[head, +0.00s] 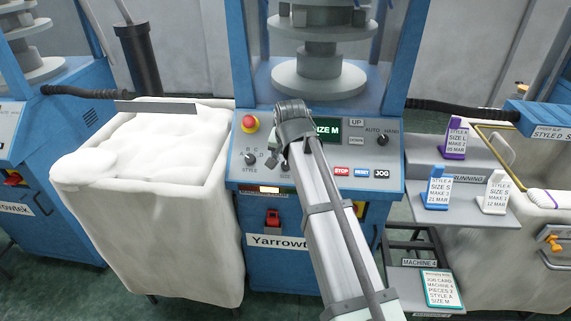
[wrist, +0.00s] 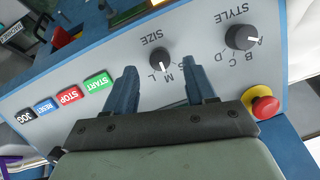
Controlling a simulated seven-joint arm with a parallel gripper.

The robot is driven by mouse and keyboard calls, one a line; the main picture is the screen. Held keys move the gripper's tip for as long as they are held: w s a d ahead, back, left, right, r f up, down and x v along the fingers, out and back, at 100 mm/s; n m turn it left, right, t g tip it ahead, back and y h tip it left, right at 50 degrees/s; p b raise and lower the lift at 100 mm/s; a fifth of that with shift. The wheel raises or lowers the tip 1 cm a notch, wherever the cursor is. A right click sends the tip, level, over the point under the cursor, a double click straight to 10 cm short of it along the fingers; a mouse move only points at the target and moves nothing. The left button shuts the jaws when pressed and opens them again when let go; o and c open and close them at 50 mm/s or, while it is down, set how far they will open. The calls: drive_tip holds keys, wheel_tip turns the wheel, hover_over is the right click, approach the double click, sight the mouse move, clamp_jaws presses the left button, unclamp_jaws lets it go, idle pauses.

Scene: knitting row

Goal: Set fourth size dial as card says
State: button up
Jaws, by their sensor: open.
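In the wrist view, the size dial (wrist: 162,60), a round dark knob, stands on the grey panel just beyond my gripper (wrist: 160,82). The gripper is open, with one blue-grey finger to each side of the dial's line and nothing between them. The dial's white mark appears to point towards M. The machine's display (head: 327,129) reads SIZE M. The job card (head: 439,288), white with a teal edge, stands at lower right and reads machine 4, style A, size M.
The style dial (wrist: 243,37) and red emergency button (wrist: 264,107) lie right of the gripper in the wrist view. START (wrist: 97,81), STOP and other buttons lie left. Small cards, one purple-edged (head: 454,140), stand on a shelf. A white fabric-filled bin (head: 150,230) stands left.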

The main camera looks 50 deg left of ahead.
sight(285, 165)
drive_tip(key=shift+x, duration=1.95)
drive_tip(key=shift+c, duration=0.3)
clamp_jaws()
drive_tip(key=m+y, duration=0.1)
drive_tip(key=m, duration=0.3)
drive_tip(key=shift+m+y, duration=0.7)
drive_tip(key=shift+m, duration=1.6)
